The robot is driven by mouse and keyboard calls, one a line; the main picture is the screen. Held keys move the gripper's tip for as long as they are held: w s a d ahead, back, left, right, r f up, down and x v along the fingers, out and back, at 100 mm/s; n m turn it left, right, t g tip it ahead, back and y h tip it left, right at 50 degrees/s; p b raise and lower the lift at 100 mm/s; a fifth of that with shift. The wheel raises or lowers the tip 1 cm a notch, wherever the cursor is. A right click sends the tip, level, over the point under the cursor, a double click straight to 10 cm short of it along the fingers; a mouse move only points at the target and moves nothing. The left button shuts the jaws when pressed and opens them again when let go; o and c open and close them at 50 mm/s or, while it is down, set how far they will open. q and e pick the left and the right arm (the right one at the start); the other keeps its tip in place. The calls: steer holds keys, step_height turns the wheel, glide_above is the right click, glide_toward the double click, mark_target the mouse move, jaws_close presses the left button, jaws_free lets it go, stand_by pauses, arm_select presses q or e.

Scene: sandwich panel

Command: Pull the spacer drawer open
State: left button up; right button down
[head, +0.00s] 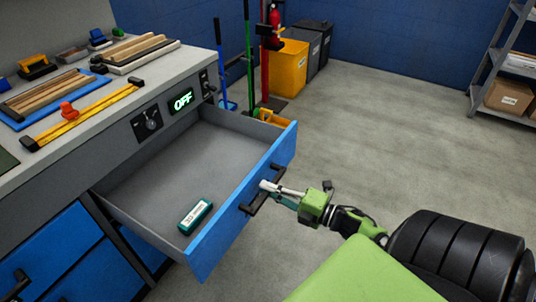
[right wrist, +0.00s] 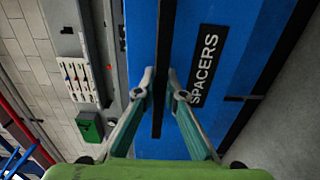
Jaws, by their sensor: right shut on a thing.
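The spacer drawer (head: 213,240) has a blue front and a grey inside, and it stands well out from the bench in the head view. A teal and white block (head: 195,216) lies on its floor near the front. In the right wrist view the blue front carries a black label reading SPACERS (right wrist: 204,69). My right gripper (head: 268,187) is shut on the black drawer handle (head: 250,208). In the right wrist view its fingertips (right wrist: 162,80) are on either side of the dark handle bar (right wrist: 157,118). My left gripper is not in view.
The bench top (head: 150,68) holds wooden strips, a blue tray (head: 20,119) and a yellow bar tool (head: 82,115). A panel display reads OFF (head: 182,99). Closed blue drawers (head: 95,275) are lower left. A yellow bin (head: 288,68) stands behind; open floor lies right.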

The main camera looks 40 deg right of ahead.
steer(key=c, duration=2.1)
jaws_free()
steer(key=v, duration=1.2)
